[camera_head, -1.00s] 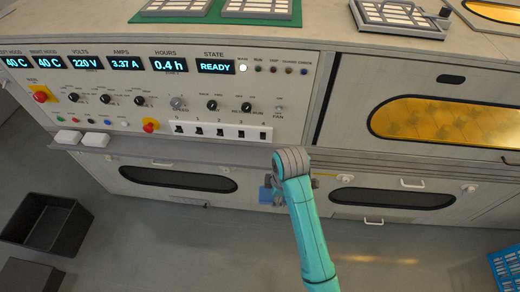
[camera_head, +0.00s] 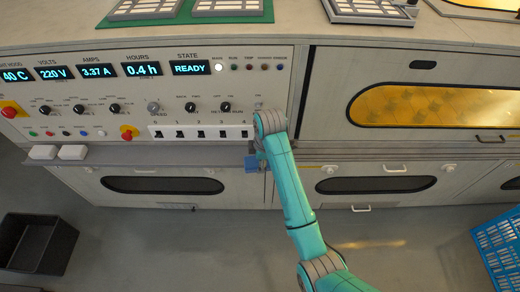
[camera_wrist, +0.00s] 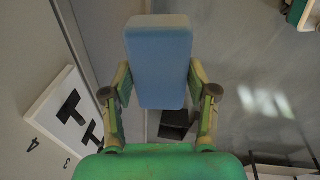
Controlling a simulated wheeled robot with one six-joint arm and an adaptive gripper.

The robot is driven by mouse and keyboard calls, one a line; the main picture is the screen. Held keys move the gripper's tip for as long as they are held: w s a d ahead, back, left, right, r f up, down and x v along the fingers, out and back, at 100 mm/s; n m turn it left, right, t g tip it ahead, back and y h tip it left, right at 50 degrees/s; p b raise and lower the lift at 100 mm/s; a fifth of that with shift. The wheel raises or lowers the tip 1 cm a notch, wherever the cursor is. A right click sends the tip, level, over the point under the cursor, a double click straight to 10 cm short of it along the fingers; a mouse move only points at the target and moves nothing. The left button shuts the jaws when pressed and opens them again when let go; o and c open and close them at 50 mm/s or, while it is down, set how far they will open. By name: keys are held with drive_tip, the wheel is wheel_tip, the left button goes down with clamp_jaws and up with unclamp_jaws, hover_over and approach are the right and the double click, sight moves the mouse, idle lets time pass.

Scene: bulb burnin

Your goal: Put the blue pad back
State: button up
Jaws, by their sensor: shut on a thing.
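The blue pad (camera_wrist: 158,65) is a rounded block, blue with a pale top edge, held between the fingers of my gripper (camera_wrist: 160,95) in the wrist view. In the head view the blue pad (camera_head: 251,163) shows beside the end of my arm, in front of the panel's lower right corner. My gripper is mostly hidden behind my arm there. Two white pads (camera_head: 43,152) and (camera_head: 73,152) lie side by side on the grey ledge (camera_head: 120,156) at the left, under the control panel.
The control panel (camera_head: 140,100) has knobs, red stop buttons and a numbered white switch strip (camera_head: 200,132), close to my gripper. An oven window (camera_head: 430,107) glows at right. A black bin (camera_head: 38,243) and a blue crate (camera_head: 500,250) stand on the floor. The ledge right of the white pads looks clear.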

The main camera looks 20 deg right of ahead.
drive_tip(key=w, duration=0.1)
drive_tip(key=w+d, duration=0.1)
drive_tip(key=w, duration=0.3)
drive_tip(key=shift+d, duration=0.35)
drive_tip(key=shift+w+d+f, duration=0.15)
drive_tip(key=shift+w+f, duration=0.25)
drive_tip(key=shift+f, duration=0.1)
drive_tip(key=shift+w+d+f, duration=0.15)
drive_tip(key=shift+w+f, duration=0.25)
drive_tip(key=shift+f, duration=0.65)
drive_tip(key=o, duration=1.1)
drive_tip(key=shift+f, duration=0.15)
drive_tip(key=r, duration=0.3)
drive_tip(key=s+r, duration=0.1)
drive_tip(key=r, duration=0.6)
drive_tip(key=shift+s+d+r, duration=0.3)
drive_tip(key=shift+d, duration=0.05)
